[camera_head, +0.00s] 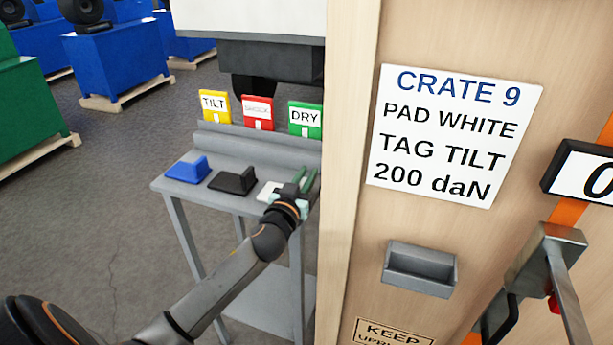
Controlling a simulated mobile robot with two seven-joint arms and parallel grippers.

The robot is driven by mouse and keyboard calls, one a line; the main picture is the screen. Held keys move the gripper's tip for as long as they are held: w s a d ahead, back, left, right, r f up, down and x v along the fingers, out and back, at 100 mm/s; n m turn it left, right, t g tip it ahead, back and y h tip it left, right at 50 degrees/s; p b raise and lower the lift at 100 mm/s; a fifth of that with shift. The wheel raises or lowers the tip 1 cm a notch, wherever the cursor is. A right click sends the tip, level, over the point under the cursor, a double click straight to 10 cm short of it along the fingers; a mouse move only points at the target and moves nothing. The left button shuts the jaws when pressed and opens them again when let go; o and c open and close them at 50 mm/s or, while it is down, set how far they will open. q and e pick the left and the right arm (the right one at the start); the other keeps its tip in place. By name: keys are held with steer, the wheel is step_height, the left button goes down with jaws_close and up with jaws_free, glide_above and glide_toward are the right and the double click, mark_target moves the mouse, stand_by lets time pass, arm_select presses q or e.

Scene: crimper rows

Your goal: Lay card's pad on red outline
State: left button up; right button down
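The card (453,135) on the wooden crate reads "CRATE 9, PAD WHITE, TAG TILT, 200 daN". A white pad (265,192) lies at the right end of the grey stand's (215,208) top, in a row with a black pad (233,181) and a blue pad (188,170). My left gripper (302,183) is at the white pad, its fingers over the pad's right part and hiding it. I cannot tell whether the fingers are closed on the pad. No red outline shows. My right gripper is not in view.
Yellow TILT (215,105), red (258,112) and green DRY (305,119) tags stand behind the pads. The crate (345,190) rises close to my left gripper's right. It bears a grey holder (419,269), an orange strap with a metal lever tool (560,265), and a display (588,174).

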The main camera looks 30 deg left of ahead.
arm_select(q)
steer(key=o, duration=0.4)
